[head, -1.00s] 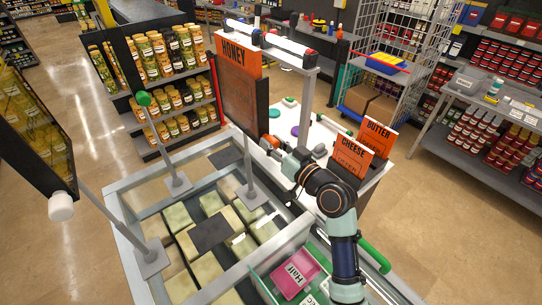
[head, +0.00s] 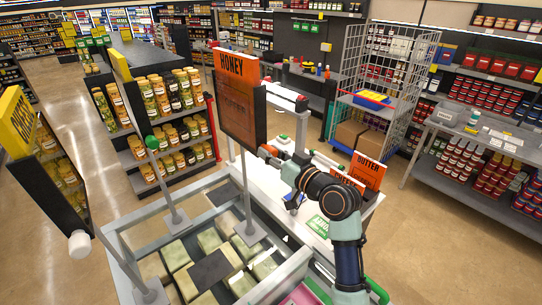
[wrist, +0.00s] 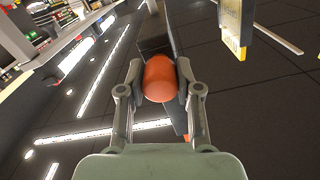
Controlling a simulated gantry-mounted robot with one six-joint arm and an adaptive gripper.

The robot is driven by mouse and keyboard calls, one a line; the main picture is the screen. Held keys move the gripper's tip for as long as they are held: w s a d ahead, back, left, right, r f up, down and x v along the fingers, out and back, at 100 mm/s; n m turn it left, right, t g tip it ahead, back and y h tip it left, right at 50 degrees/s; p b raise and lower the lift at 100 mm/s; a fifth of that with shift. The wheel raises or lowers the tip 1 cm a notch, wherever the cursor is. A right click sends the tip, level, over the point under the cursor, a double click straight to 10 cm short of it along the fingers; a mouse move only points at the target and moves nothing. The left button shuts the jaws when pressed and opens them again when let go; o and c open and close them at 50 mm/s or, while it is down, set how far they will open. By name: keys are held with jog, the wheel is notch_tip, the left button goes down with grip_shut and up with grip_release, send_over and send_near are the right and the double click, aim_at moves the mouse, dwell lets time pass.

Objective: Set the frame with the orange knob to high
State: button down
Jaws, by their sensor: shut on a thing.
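The frame with the HONEY sign (head: 240,100) stands left of centre in the head view, upright on a thin grey pole (head: 246,190). In the wrist view an orange knob (wrist: 160,78) sits between the two fingers of my gripper (wrist: 160,82), which are shut on it from both sides. In the head view my gripper (head: 268,152) is at the lower right edge of the HONEY frame. The knob is mostly hidden there by the fingers.
A frame with a white knob (head: 79,244) stands at the left, and a stand with a green knob (head: 151,142) beside it. A glass-topped freezer (head: 127,240) lies below. A white counter (head: 285,150) is behind my arm. BUTTER signage (head: 369,172) stands at the right.

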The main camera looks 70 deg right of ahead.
jog(key=shift+r, duration=0.45)
jog(key=c, duration=1.1)
grip_release()
jog(key=shift+o, duration=1.6)
jog(key=shift+f, duration=0.15)
jog(key=shift+s, duration=0.1)
jog(key=v, duration=1.2)
jog(key=shift+f, duration=0.1)
